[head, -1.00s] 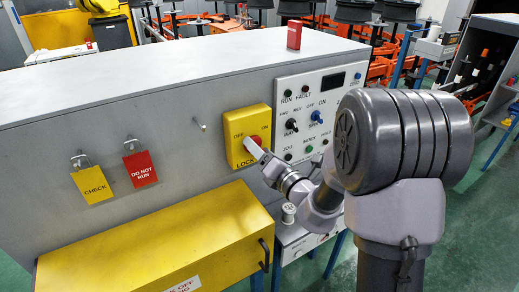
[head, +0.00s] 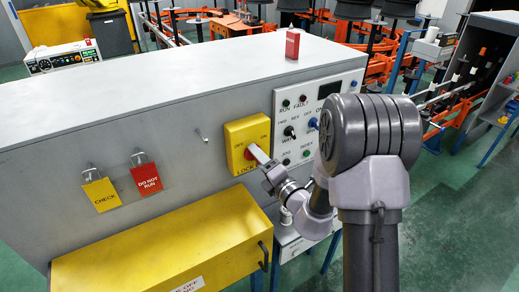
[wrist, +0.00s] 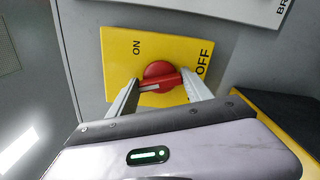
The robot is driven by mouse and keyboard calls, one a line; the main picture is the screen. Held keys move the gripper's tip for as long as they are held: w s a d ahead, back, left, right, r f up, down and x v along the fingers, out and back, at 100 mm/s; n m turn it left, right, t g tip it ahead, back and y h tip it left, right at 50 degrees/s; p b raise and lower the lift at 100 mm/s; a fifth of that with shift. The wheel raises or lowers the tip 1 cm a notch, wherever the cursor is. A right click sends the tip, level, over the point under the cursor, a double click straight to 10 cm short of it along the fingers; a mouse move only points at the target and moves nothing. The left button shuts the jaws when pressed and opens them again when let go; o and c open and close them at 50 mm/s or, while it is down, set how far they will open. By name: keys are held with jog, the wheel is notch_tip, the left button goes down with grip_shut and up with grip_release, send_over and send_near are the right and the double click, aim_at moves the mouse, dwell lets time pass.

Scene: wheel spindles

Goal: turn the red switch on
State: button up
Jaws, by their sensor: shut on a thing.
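The red switch (wrist: 160,72) is a round knob with a raised bar on a yellow plate (wrist: 118,45) marked ON and OFF. In the wrist view the bar lies crosswise below the two words, with a pale mark near its left end. My gripper (wrist: 160,90) is shut on the bar, one finger at each end. In the head view my gripper (head: 259,154) reaches the yellow plate (head: 233,136) from the lower right, and only part of the red switch (head: 248,155) shows beside the fingers. I cannot tell which word the knob points to.
A control panel (head: 300,130) with small knobs and lights is right of the plate. A yellow box (head: 170,245) juts out below. CHECK (head: 100,195) and DO NOT RUN (head: 146,179) tags hang at left. A red block (head: 292,44) stands on top.

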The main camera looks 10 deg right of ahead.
jog(key=shift+m+p, duration=6.5)
jog(key=shift+p, duration=0.25)
jog(key=shift+f, duration=0.1)
jog(key=o, duration=1.4)
jog(key=shift+c, duration=0.2)
